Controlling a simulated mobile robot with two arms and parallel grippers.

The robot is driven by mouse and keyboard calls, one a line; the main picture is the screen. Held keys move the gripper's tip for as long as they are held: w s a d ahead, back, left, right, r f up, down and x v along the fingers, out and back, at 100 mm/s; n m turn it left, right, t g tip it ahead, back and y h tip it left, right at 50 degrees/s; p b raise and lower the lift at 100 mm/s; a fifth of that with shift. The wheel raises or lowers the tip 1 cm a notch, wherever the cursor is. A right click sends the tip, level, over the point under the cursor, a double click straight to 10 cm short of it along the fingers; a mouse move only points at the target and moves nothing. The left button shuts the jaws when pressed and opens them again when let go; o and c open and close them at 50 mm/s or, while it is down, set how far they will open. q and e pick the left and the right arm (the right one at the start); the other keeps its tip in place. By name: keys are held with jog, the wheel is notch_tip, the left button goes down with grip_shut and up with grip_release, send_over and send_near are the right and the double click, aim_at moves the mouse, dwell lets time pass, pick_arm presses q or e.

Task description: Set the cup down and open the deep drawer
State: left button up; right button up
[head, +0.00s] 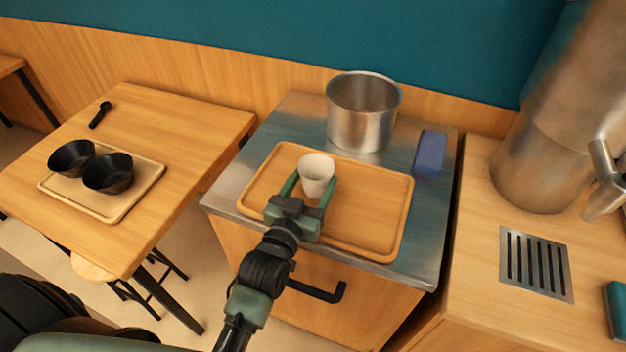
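A white cup (316,171) is upright over the wooden tray (369,206) on the steel-topped cabinet. My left gripper (309,188) reaches in from the bottom, its two green fingers on either side of the cup and shut on it. I cannot tell whether the cup's base touches the tray. Below the steel top is the wooden drawer front (365,312) with a black bar handle (325,295); the drawer looks closed. My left arm hides part of the front and handle. My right gripper is not in view.
A steel pot (362,112) and a blue block (429,154) stand behind the tray. A table (190,125) at left holds two black bowls (108,173) on a small tray. At right, a counter holds a large metal machine (545,160) and a drain grate (536,264).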

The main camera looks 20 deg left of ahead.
pick_arm(q)
jog(key=o, duration=0.4)
jog(key=shift+r, duration=0.1)
jog(key=s+b, duration=0.1)
jog(key=s, duration=1.1)
jog(key=shift+a, duration=0.2)
